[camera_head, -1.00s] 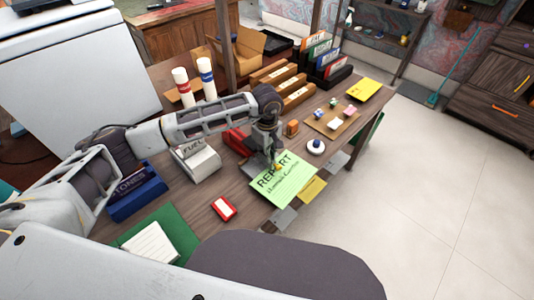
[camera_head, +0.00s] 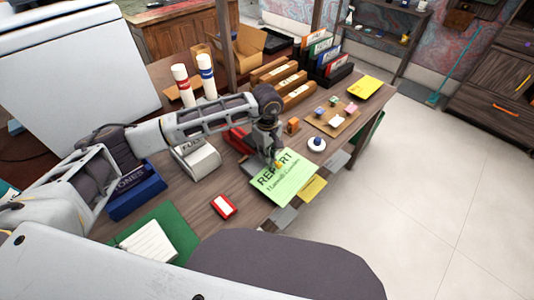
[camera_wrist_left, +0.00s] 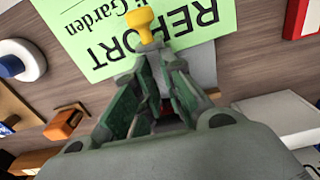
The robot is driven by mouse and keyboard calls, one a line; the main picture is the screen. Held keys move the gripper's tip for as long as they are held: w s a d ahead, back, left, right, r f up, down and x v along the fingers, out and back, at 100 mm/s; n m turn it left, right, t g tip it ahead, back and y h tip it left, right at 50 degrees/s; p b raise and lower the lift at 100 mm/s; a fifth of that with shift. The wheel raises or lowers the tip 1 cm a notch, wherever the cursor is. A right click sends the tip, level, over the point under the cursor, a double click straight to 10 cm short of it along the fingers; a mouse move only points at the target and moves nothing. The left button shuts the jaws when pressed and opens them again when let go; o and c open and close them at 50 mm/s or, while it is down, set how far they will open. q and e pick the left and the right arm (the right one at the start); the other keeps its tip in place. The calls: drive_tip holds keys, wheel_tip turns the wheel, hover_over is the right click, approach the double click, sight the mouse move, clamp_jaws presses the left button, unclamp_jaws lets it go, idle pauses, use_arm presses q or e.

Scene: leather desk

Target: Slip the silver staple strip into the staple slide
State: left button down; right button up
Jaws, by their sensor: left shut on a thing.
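A red stapler-like body (camera_head: 236,140) is beside the gripper, partly behind my arm. A grey flat part (camera_wrist_left: 203,66) lies just under the fingers, at the sheet's edge. The silver staple strip and the slide's channel cannot be made out; the fingers hide that area. My right gripper is out of view.
An orange block (camera_head: 292,126), a white-and-blue round item (camera_head: 316,143) and a board with small blocks (camera_head: 326,124) lie right of the gripper. A white box (camera_head: 197,160) and a red-and-white box (camera_head: 223,206) are to its left. Wooden file holders (camera_head: 297,97) stand behind.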

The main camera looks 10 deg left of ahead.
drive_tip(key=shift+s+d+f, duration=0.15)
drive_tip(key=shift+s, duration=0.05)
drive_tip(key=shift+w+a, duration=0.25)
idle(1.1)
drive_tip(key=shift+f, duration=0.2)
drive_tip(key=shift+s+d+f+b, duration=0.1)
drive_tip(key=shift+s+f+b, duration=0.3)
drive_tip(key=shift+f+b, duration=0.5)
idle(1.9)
